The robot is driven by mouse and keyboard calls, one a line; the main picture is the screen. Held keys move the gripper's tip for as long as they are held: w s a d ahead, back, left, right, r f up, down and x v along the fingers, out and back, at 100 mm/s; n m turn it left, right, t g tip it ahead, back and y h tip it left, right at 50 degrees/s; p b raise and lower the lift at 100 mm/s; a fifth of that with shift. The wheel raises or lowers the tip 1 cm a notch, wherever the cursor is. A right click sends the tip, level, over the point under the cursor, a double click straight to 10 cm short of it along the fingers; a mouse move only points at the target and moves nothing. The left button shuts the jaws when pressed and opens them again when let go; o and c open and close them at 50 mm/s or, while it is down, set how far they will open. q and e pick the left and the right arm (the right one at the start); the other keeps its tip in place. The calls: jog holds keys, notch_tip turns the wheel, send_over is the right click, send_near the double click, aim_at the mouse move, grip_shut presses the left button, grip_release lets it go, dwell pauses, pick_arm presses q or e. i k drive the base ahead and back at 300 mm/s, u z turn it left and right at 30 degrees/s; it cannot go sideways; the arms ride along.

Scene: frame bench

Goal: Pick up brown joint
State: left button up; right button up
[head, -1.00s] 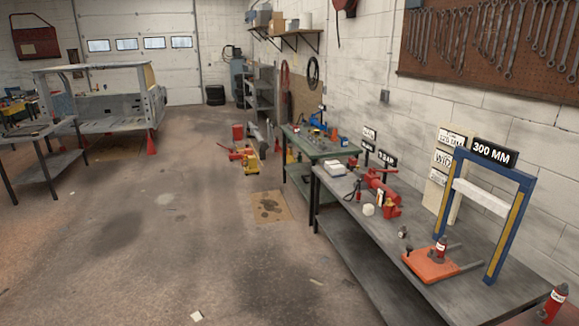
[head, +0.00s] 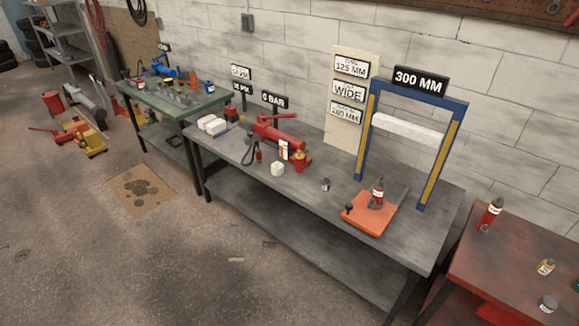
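I cannot make out a clearly brown joint in the head view. A small dark grey-brown piece (head: 325,184) lies on the grey bench (head: 245,163), between a white block (head: 278,169) and an orange plate (head: 368,219). It is too small to tell what it is. Neither of my grippers is in view.
A blue frame (head: 364,140) with a "300 MM" sign stands on the bench. A red pump (head: 278,135) stands further left. A red table (head: 480,255) is at right, a green table (head: 200,108) at left.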

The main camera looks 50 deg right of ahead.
aim_at(326, 180)
jog(key=z, duration=0.25)
jog(key=i, duration=1.8)
jog(key=z, duration=0.55)
